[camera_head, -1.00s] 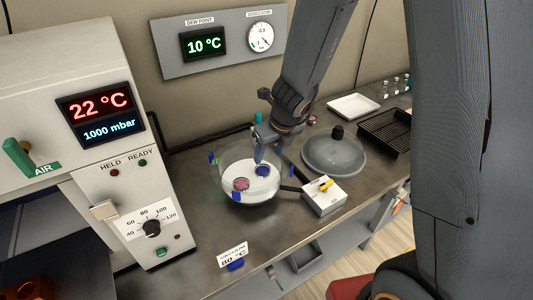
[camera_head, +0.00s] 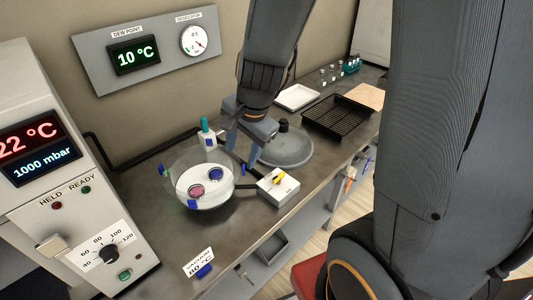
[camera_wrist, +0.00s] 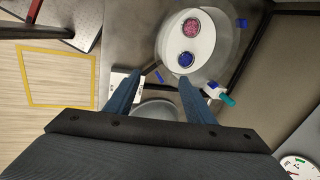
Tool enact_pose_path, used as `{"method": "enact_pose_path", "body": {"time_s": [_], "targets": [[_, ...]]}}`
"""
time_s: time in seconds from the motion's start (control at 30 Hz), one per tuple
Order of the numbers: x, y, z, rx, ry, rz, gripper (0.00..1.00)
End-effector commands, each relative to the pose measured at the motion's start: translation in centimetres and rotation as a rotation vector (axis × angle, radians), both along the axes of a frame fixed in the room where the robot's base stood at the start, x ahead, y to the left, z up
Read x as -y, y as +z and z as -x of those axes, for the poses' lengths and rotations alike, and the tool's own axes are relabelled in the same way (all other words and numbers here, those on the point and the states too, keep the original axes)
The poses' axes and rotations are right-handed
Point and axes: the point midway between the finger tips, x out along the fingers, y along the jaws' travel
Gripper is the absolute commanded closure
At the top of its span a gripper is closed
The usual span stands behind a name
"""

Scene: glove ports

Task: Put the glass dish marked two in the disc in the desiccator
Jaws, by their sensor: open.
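The desiccator (camera_head: 172,180) is a clear glass bowl with a white disc (camera_head: 205,200) inside, and it stands open on the bench. A pink-filled glass dish (camera_head: 196,191) and a blue-filled glass dish (camera_head: 215,174) sit on the disc, side by side. Both also show in the wrist view, pink (camera_wrist: 191,27) farther and blue (camera_wrist: 187,58) nearer. I cannot read a mark on either dish. My gripper (camera_head: 241,153) is open and empty, above and to the right of the blue dish, apart from it. The fingers (camera_wrist: 157,79) show nothing between them.
The desiccator lid (camera_head: 286,151) with a black knob lies right of the bowl. A white box with a yellow knob (camera_head: 278,186) stands in front. A teal-topped valve (camera_head: 207,135) rises behind. The oven (camera_head: 60,200) is at left; a white tray (camera_head: 298,97) and black rack (camera_head: 338,117) are behind.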

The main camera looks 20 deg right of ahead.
Motion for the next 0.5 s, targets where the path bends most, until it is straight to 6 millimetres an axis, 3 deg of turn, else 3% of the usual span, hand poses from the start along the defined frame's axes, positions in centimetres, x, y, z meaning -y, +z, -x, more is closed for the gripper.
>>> {"method": "enact_pose_path", "body": {"time_s": [0.1, 0.3, 0.5], "targets": [[1.5, 0.9, 2.0, 0.020, 0.330, 0.123, 0.51], [3.7, 1.8, 4.7, 0.023, 0.790, 0.292, 0.51], [4.6, 2.1, 5.8, 0.016, 0.998, 0.365, 0.51]]}}
